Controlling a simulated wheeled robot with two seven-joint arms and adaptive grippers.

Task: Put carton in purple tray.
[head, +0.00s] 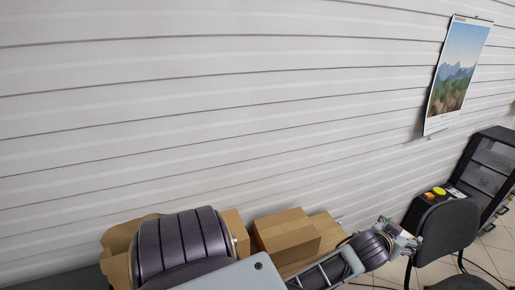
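Several brown cardboard cartons stand low against the wall. A closed carton (286,232) is in the middle, with another carton (326,233) beside it on the right. A further carton (237,232) is partly hidden behind my arm, and an open-flapped one (118,238) shows at the left. I cannot tell which carton the task means. No purple tray is in view. My arm crosses the bottom from the left; at its far end is my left gripper (403,238), small, its fingers unclear. My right gripper is not in view.
A pale slatted wall fills most of the view, with a calendar (458,75) at upper right. A dark chair (449,233) and a black cabinet (488,172) stand at the right. A yellow round thing (439,191) is near the chair. Tiled floor shows at lower right.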

